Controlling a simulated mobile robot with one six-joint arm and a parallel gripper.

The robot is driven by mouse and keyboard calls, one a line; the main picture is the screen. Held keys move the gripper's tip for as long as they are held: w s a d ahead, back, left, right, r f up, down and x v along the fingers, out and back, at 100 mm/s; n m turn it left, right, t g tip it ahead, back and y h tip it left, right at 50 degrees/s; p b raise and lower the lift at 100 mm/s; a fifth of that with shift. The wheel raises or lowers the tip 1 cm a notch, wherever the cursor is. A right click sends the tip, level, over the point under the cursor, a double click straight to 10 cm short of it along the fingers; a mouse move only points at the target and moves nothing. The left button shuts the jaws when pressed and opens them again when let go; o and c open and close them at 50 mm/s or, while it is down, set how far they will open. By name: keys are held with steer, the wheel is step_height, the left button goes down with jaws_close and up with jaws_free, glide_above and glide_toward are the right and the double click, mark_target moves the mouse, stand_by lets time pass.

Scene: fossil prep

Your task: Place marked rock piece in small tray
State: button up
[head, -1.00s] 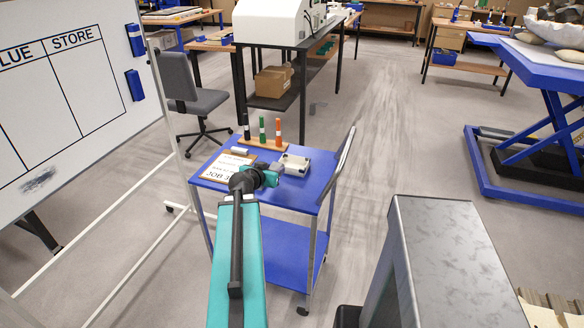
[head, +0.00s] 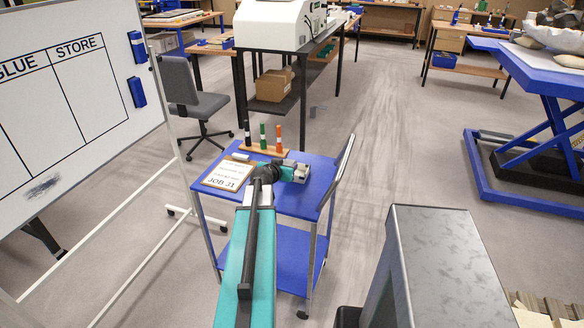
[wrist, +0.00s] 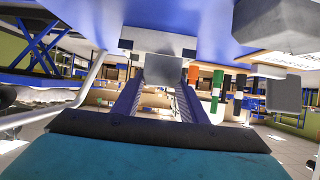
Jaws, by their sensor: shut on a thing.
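My gripper (wrist: 160,82) is shut on a small grey rock piece (wrist: 163,67), which shows between the fingertips in the wrist view. No mark on it can be made out. In the head view my gripper (head: 278,168) is low over the blue cart top, at the left side of the small white tray (head: 302,174) and partly covering it. Pale tray parts (wrist: 150,39) show behind the piece in the wrist view, which is upside down. I cannot tell whether the piece is above the tray floor or touching it.
The blue cart (head: 300,205) also holds a clipboard (head: 228,175) at its left and a rack with black, green and orange markers (head: 263,136) at the back. A push handle (head: 342,165) rises at its right. A whiteboard (head: 75,95) stands to the left.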

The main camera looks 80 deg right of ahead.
mark_target(291, 162)
steer(key=shift+s+d+f+p, duration=0.1)
steer(key=shift+s+d+p, duration=0.25)
steer(key=shift+d, duration=0.45)
steer(key=shift+s+d+p, duration=0.25)
steer(key=shift+s+d, duration=0.1)
steer(key=shift+d, duration=0.45)
steer(key=shift+d, duration=0.15)
steer(key=shift+s+d, duration=0.1)
steer(key=shift+d, duration=0.1)
steer(key=shift+f+p, duration=0.55)
steer(key=shift+f, duration=0.1)
steer(key=shift+s+a+f, duration=0.1)
steer(key=shift+f, duration=0.7)
jaws_close()
steer(key=shift+f+p, duration=0.3)
steer(key=shift+f, duration=0.25)
steer(key=shift+r, duration=0.1)
steer(key=o, duration=1.3)
jaws_free()
